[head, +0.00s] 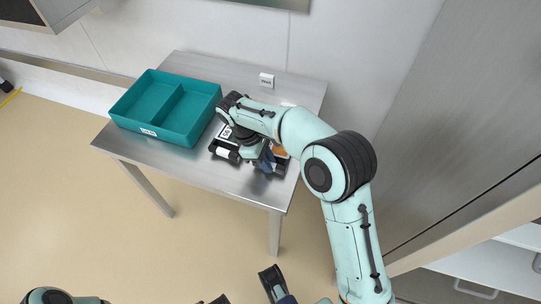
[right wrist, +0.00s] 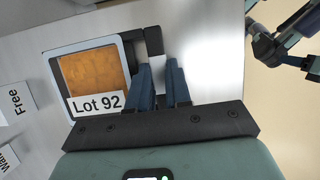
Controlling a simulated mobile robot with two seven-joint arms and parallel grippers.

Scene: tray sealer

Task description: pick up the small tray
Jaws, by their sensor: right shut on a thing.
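The small tray (right wrist: 93,75) has a pale rim, an orange-brown content and a white "Lot 92" label, as the right wrist view shows. In the head view only a sliver of its orange content (head: 281,151) shows beside my right gripper (head: 266,161). In the right wrist view the blue fingers (right wrist: 164,82) are close together at the tray's right side, by a dark tab, shut on it. The exact contact is partly hidden. Dark parts of my left gripper (head: 272,281) show at the head view's bottom edge, away from the table; its jaws are unclear.
A teal two-compartment bin (head: 212,97) stands on the left of the metal table (head: 190,172). A small white sign (head: 266,80) stands at the table's back. A "Free" card (right wrist: 17,103) lies left of the tray in the right wrist view. The front left of the tabletop is clear.

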